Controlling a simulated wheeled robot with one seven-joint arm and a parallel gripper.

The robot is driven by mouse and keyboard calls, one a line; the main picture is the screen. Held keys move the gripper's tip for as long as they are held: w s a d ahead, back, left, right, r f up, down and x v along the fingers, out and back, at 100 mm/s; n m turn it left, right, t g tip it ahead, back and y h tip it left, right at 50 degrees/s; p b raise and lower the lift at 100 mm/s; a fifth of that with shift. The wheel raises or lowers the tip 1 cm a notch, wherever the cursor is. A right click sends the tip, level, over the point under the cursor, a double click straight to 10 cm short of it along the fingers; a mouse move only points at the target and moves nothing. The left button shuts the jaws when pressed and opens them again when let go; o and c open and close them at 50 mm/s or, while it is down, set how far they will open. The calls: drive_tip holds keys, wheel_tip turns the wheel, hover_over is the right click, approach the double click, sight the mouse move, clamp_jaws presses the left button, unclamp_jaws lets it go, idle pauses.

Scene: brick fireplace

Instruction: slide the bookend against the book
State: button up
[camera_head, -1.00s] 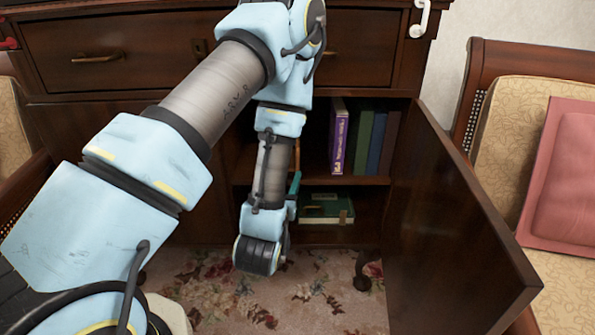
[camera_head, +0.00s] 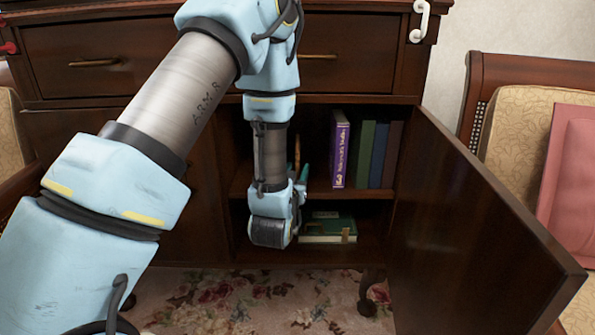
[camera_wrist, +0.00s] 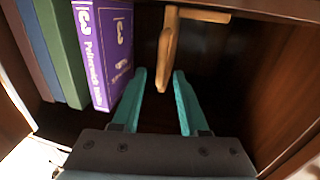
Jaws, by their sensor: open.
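The purple book (camera_head: 340,150) stands upright on the cabinet's upper shelf, at the left end of a row; it also shows in the wrist view (camera_wrist: 101,50). The wooden bookend (camera_wrist: 168,50) is apart from it, with a bare gap between them. In the head view only a thin brown strip of the bookend (camera_head: 297,150) shows; my arm hides the rest. My gripper (camera_wrist: 160,75) is open, its teal fingers pointing into the shelf. In the wrist view the bookend's near end appears between the fingertips, with no clear contact.
Green (camera_head: 360,153) and blue (camera_head: 379,153) books stand right of the purple one. A green book (camera_head: 325,230) lies on the lower shelf. The open cabinet door (camera_head: 480,220) bounds the right side. A chair with a pink cushion (camera_head: 575,180) stands beyond it.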

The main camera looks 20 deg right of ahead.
drive_tip(key=shift+w+d, duration=0.4)
drive_tip(key=shift+w, duration=0.2)
drive_tip(key=shift+c, duration=0.3)
clamp_jaws()
idle(0.8)
